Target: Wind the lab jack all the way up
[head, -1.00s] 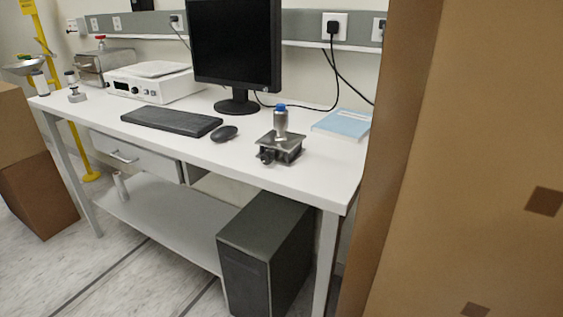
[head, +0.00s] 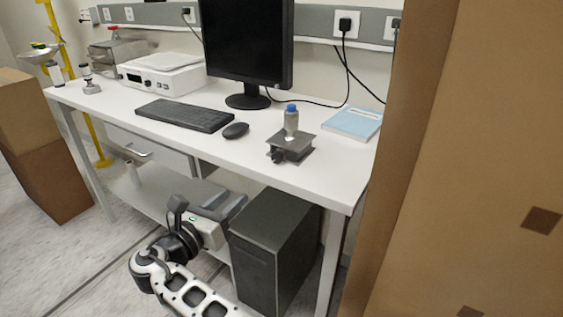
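The lab jack (head: 297,152) stands near the front edge of the white bench, right of the mouse. It looks low, its dark plates close together. Its dark knob (head: 277,156) faces the front left. A small metallic bottle with a blue cap (head: 291,121) stands upright on its top plate.
A keyboard (head: 186,115), mouse (head: 235,130) and monitor (head: 246,45) are left of the jack; a blue book (head: 352,123) lies right. A dark computer tower (head: 275,250) stands under the bench. Tall brown cardboard (head: 470,150) blocks the right side.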

